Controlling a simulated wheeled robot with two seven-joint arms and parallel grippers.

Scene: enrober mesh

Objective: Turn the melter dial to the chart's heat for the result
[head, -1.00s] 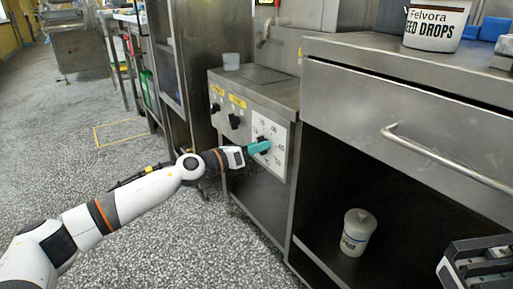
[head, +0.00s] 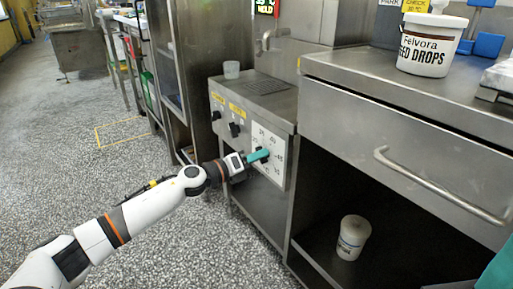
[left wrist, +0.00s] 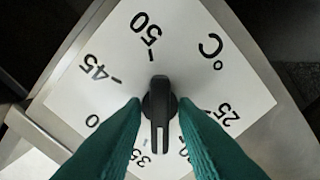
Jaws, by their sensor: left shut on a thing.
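The melter dial's black knob (left wrist: 160,105) sits on a white plate (left wrist: 85,75) marked in °C, with 50, 45, 35 and 25 readable. The knob's long slotted end points down in the left wrist view, between 35 and the partly hidden mark to its right; I cannot tell exactly where it reads. My left gripper (left wrist: 160,112) is shut on the knob with its teal fingers at either side. In the head view the same gripper (head: 262,156) reaches the white scale plate (head: 270,140). A teal part of my right gripper (head: 495,268) shows at the lower right edge, cut off.
Two black knobs with yellow labels (head: 236,128) sit left of the scale. A display (head: 265,6) hangs above, only partly in view. A Felvora tub (head: 432,45) stands on the counter near cards, one reading CHECK 30 °C (head: 415,5). A white jar (head: 353,238) stands on the shelf below.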

